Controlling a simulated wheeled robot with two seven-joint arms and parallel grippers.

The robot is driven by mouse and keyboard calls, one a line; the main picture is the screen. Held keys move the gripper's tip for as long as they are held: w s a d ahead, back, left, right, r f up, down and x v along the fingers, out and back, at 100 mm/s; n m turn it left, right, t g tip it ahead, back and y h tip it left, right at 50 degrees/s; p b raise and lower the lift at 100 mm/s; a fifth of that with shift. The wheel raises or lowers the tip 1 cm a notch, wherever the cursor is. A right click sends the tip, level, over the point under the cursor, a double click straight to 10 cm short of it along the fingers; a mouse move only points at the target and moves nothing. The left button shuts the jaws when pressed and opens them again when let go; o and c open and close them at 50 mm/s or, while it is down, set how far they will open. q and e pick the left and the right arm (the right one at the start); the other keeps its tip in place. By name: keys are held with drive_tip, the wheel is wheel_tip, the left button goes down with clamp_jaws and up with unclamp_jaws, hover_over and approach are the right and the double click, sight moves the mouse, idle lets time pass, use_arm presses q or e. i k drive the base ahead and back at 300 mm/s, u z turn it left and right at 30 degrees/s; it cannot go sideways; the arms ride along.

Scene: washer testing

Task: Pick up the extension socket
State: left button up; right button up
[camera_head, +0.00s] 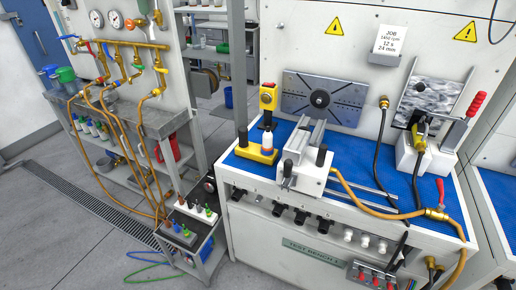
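I cannot single out the extension socket with certainty. On the small cart, a white tray (189,212) and a dark tray (178,236) hold several small upright pieces with dark, green and red tops, too small to identify. On the blue bench top, a yellow block (257,154) carries a black post (243,137) and a white-and-orange piece (267,142). Neither of my grippers is in view.
A white clamp fixture (308,172) with rails stands at the bench front, with an orange hose (385,208) running right. Blue bench top (352,150) is partly bare. Hoses hang across the left shelf unit.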

sight(246, 149)
drive_tip(key=u, duration=0.15)
drive_tip(key=i, duration=1.2)
drive_tip(key=z, duration=0.2)
